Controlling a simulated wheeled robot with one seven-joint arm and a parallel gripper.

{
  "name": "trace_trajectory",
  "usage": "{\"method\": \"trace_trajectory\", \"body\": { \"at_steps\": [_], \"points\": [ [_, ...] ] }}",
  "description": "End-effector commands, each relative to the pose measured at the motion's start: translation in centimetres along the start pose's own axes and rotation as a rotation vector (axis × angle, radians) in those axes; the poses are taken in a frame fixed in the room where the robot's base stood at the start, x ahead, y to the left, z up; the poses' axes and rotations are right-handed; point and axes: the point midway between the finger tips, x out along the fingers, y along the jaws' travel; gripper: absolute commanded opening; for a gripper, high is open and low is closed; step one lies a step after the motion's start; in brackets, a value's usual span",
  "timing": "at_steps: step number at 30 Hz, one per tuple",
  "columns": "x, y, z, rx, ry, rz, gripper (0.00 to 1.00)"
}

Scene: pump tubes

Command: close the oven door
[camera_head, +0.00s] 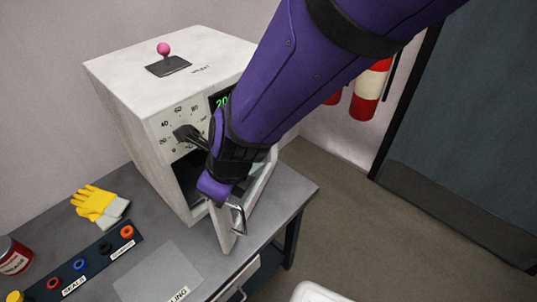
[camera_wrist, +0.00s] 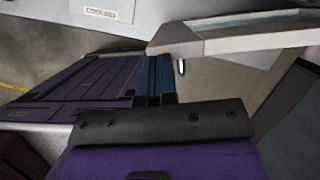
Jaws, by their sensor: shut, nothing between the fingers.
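The white oven (camera_head: 135,100) stands on the grey table, with a dial, a green display and a dark opening at its front. Its door (camera_head: 226,232) stands open, swung out toward the front right, with a metal handle (camera_head: 239,218) on it. My gripper (camera_wrist: 155,78) is shut and empty. In the head view my purple hand is in front of the oven opening, beside the door, and covers part of both; its fingertips are hard to make out there. In the wrist view a pale slab, apparently the door (camera_wrist: 240,38), lies close to the fingers; I cannot tell whether they touch.
The table (camera_head: 70,190) holds a yellow glove (camera_head: 98,204), a dark strip of coloured seals (camera_head: 83,266), a red can (camera_head: 14,257) and a grey labelled mat (camera_head: 160,272). A pink-knobbed lever (camera_head: 163,49) tops the oven. Open floor lies right of the table.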

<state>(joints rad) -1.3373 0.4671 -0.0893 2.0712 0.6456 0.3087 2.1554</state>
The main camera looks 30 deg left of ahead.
Motion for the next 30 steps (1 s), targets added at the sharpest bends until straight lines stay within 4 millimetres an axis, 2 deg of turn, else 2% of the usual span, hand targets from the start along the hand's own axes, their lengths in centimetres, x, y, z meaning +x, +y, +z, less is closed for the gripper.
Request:
{"method": "trace_trajectory", "body": {
  "at_steps": [6, 12, 30],
  "points": [
    [0.8, 0.0, 1.9, -0.003, 0.001, 0.000, 0.00],
    [1.1, -0.1, 2.8, -0.002, 0.000, 0.001, 0.00],
    [1.2, -0.2, 3.0, -0.001, 0.000, 0.001, 0.00]
  ]
}}
